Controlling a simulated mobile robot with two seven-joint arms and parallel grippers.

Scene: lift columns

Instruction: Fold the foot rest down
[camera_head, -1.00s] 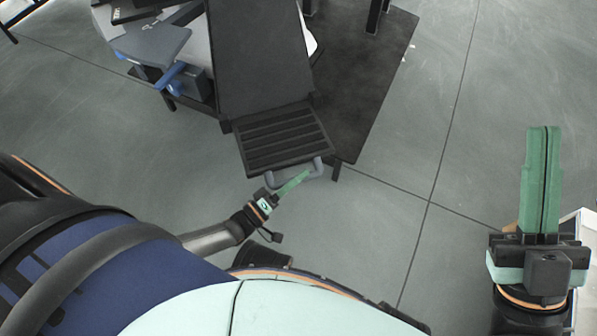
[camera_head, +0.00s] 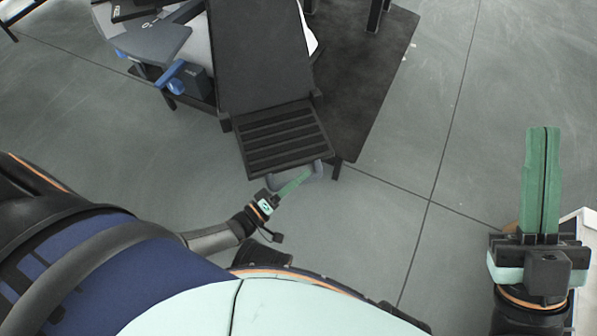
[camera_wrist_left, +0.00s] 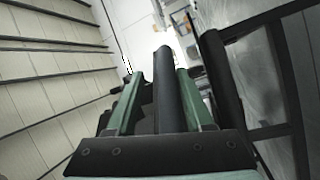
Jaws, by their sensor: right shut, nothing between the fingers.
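The foot rest (camera_head: 283,141) is a dark ribbed panel at the lower end of a long black padded piece (camera_head: 258,60) in the head view. It slopes outward there, with a grey looped handle (camera_head: 317,168) at its near edge. My left gripper (camera_head: 300,180) is at this handle. In the left wrist view its green fingers (camera_wrist_left: 160,85) stand apart on either side of a dark bar (camera_wrist_left: 168,90), with a gap on the left; firm contact is not clear. My right gripper (camera_head: 543,135) is shut and empty, far right.
A dark mat (camera_head: 375,75) lies under the chair. A blue-grey armrest-like part (camera_head: 150,42) with blue levers (camera_head: 172,75) is at upper left. A white box edge (camera_head: 588,225) shows beside my right arm. The floor between is clear.

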